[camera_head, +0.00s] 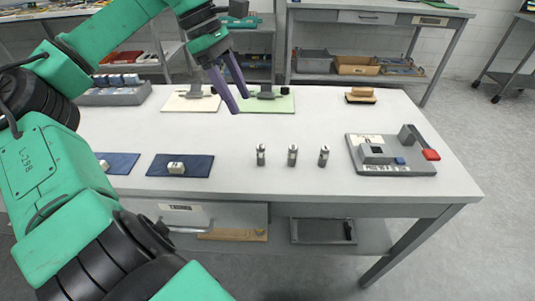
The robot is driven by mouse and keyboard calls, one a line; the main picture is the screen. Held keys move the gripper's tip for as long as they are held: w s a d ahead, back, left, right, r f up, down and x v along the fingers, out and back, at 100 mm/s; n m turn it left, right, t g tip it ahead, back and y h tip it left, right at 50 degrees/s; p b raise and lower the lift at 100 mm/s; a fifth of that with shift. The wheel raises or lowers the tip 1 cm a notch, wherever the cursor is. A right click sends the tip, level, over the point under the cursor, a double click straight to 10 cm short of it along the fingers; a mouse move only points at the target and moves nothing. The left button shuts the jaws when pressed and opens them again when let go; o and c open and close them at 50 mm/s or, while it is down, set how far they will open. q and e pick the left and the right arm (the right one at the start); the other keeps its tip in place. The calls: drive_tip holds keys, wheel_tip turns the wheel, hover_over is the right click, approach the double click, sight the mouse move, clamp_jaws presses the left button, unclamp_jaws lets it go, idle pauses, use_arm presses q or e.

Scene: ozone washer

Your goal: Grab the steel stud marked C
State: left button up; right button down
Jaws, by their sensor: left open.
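Three small steel studs stand upright in a row on the white table: the left stud (261,155), the middle stud (293,155) and the right stud (324,156). Their markings are too small to read, so I cannot tell which one is marked C. My left gripper (241,104) is open and empty, with its two dark fingers pointing down. It is in the air over the back part of the table, up and to the left of the studs in the picture. My right gripper is not in view.
A grey press fixture (390,168) with a red-tipped handle stands right of the studs. Dark blue mats (198,167) lie to the left. A cream mat (180,103), a green mat (282,104) and a wooden-topped block (361,95) are at the back. The table around the studs is clear.

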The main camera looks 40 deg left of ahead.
use_arm(q)
drive_tip(key=b, duration=0.1)
approach(261, 146)
drive_tip(key=f, duration=0.1)
drive_tip(key=b+x, duration=0.1)
drive_tip(key=x, duration=0.7)
drive_tip(key=shift+d+f, duration=0.2)
drive_tip(key=shift+d, duration=0.1)
drive_tip(key=shift+w+d+f, duration=0.1)
drive_tip(key=shift+f, duration=0.25)
clamp_jaws()
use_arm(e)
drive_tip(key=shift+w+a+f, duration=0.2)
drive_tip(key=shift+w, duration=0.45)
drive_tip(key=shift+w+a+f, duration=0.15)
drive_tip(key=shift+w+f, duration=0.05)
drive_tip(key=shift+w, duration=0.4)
